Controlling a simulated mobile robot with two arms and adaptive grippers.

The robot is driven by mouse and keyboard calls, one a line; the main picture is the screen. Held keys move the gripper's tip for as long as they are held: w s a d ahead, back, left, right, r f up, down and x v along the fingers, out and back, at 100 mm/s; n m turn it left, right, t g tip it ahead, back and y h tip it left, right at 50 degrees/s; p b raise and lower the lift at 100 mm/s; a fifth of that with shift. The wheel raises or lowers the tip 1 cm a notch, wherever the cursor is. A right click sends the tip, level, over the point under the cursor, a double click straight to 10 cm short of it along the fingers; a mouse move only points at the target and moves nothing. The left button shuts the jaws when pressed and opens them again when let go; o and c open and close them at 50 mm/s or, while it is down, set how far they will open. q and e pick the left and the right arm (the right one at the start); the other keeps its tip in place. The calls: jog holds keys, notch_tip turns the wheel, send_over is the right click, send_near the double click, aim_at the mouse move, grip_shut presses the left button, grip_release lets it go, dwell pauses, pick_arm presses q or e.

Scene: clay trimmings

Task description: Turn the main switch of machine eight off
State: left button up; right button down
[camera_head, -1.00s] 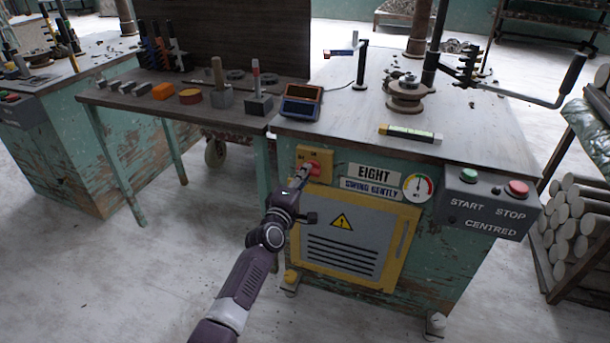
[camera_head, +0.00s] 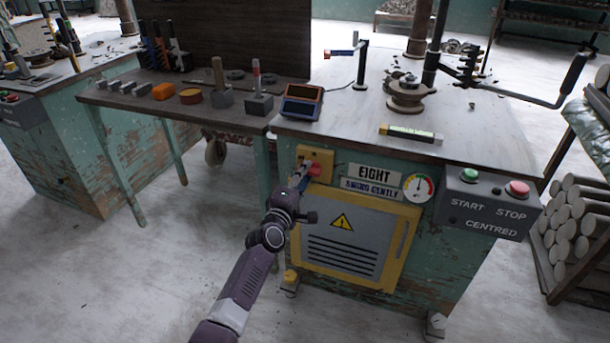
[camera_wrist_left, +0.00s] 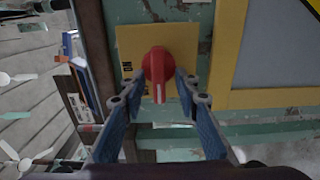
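The main switch of machine eight is a red knob (camera_head: 315,169) on a yellow plate (camera_head: 322,155), left of the "EIGHT" sign (camera_head: 374,173). In the left wrist view the red knob (camera_wrist_left: 158,68) shows face on, with a pale mark pointing down in the picture. The plate's lettering is too small to read. My left gripper (camera_head: 302,172) is at the knob. Its two blue fingers (camera_wrist_left: 160,80) stand apart, one on each side of the knob's lower part. I cannot tell whether they touch it. My right gripper is not in view.
A yellow-framed grey door (camera_head: 350,240) lies below the switch. A round gauge (camera_head: 418,187) and a START/STOP box (camera_head: 487,203) are to the right. The table edge with a digital display (camera_head: 301,103) is above. A side bench (camera_head: 190,108) stands at left.

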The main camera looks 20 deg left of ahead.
pick_arm(q)
jog(key=s, duration=1.2)
jog(key=shift+a, duration=0.2)
